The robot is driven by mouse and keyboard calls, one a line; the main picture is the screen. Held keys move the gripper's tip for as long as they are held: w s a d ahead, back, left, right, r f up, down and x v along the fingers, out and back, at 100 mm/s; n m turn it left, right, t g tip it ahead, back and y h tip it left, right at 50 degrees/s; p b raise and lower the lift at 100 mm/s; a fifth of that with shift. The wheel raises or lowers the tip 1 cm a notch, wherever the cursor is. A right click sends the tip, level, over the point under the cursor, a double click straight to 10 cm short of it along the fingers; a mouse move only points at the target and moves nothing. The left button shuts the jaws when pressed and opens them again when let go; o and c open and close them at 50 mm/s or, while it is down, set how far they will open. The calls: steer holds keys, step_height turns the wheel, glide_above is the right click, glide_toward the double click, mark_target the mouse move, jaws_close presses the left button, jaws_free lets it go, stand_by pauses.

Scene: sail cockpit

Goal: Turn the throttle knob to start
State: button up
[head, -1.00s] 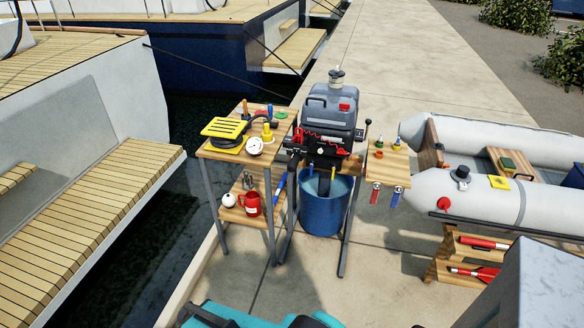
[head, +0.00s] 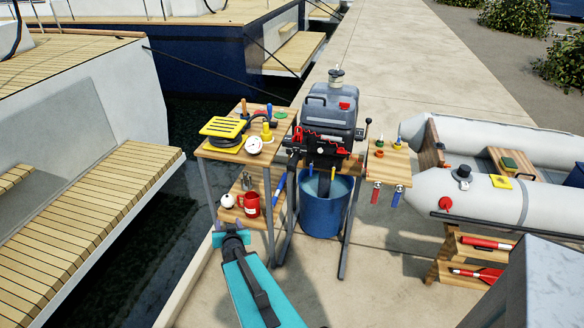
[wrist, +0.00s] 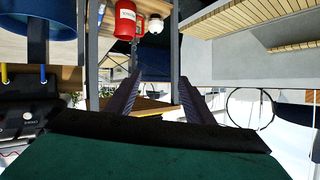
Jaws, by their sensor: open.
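The grey outboard engine (head: 328,108) stands on a stand in the middle of the head view. Red parts (head: 310,140) show on its front, and a black lever stands at its right side. Which part is the throttle knob is too small to tell. The engine also shows at the left of the wrist view (wrist: 24,116), upside down. My gripper (head: 232,238) is open and empty, low in front of the left bench, left of and below the engine. Its two fingers show apart in the wrist view (wrist: 156,95), with nothing between them.
The wooden bench (head: 225,155) holds a yellow-topped item, a gauge and tools; its lower shelf holds a red mug (head: 249,203). A blue bucket (head: 322,212) stands under the engine. A small side shelf (head: 388,168) and an inflatable boat (head: 470,200) are on the right. Water lies left.

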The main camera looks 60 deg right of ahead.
steer(key=s+d+r+m+g+h, duration=0.1)
steer(key=s+d+r+h, duration=0.1)
steer(key=d+r, duration=0.15)
steer(key=s+d+r+m+h, duration=0.1)
steer(key=s+d+r+h, duration=0.15)
steer(key=d, duration=0.25)
steer(key=m+g+h, duration=0.4)
steer(key=m, duration=0.1)
glide_toward(291, 169)
steer(key=a, duration=0.1)
steer(key=shift+s+a+n+b, duration=0.1)
steer(key=shift+s+n+b, duration=0.2)
steer(key=shift+b, duration=0.15)
steer(key=shift+w+d+f+b, duration=0.1)
steer(key=shift+d+f+b, duration=0.15)
steer(key=shift+b, duration=0.45)
steer(key=b+x, duration=0.5)
steer(key=b, duration=0.4)
steer(key=shift+w+r, duration=0.1)
steer(key=shift+r, duration=0.05)
steer(key=shift+w+d+r, duration=0.15)
steer(key=shift+d, duration=0.25)
steer(key=shift+x, duration=3.7)
steer(key=shift+r, duration=0.1)
